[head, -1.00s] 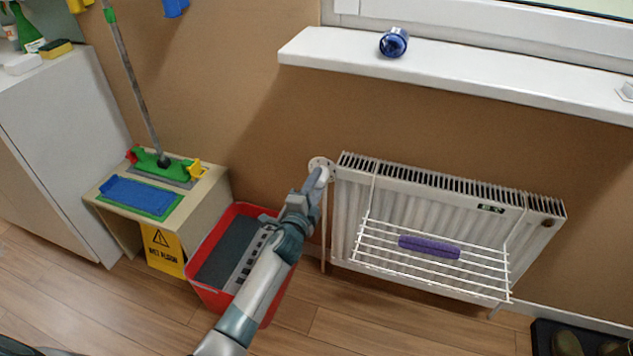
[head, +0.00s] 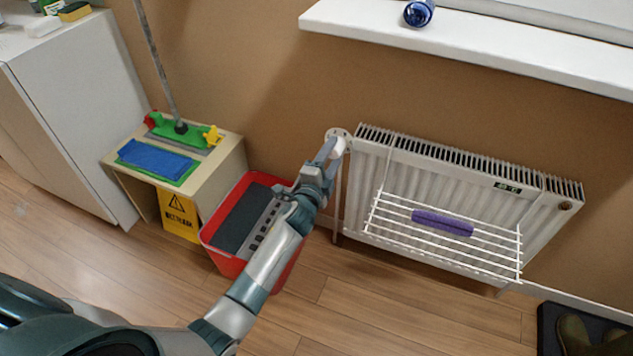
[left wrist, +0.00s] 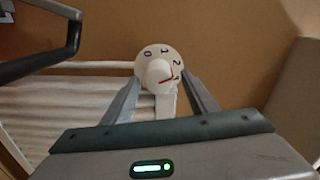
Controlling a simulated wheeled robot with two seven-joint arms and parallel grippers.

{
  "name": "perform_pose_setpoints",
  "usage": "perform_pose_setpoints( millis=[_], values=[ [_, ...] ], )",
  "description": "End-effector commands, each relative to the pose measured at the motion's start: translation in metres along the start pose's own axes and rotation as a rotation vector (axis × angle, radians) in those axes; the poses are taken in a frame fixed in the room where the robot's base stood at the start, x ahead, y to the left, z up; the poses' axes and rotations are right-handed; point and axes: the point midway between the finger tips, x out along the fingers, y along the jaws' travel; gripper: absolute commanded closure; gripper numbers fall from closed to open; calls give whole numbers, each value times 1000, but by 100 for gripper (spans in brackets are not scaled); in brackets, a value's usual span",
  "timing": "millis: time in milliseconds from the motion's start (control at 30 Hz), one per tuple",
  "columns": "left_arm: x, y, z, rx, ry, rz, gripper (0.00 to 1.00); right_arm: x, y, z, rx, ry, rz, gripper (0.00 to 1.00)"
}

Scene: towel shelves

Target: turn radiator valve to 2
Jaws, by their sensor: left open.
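The white radiator valve (head: 339,143) sits at the upper left corner of the white radiator (head: 450,190). In the left wrist view, its round dial (left wrist: 150,55) shows the numbers 0, 1 and 2. A red line on the knob (left wrist: 158,73) points to the right, to a spot a little below the 2. My left gripper (head: 329,152) is at the valve; in the wrist view its open fingers stand on both sides of the knob, and I cannot tell if they touch it. My right gripper is not in view.
A white wire rack with a purple cloth (head: 442,223) hangs on the radiator front. A red bin (head: 222,262) stands under my left arm, beside a wooden stand (head: 225,160) with a yellow sign (head: 178,217). A windowsill (head: 480,50) juts out above the radiator.

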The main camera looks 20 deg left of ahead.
Motion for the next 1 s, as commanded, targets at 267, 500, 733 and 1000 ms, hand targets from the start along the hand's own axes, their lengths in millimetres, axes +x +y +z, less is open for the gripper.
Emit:
perform_pose_setpoints(
  millis=[267, 500, 733, 1000],
  values=[
    [-40, 0, 0, 1, 1, 2, 47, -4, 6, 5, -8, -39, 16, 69],
    [-88, 0, -1, -1, 1, 2, 47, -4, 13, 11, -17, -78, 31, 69],
    [-131, 0, -2, -2, 3, 2, 47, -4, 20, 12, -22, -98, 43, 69],
    [-160, -1, -2, -1, 3, 0, 47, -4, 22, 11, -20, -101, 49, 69]
  ],
)
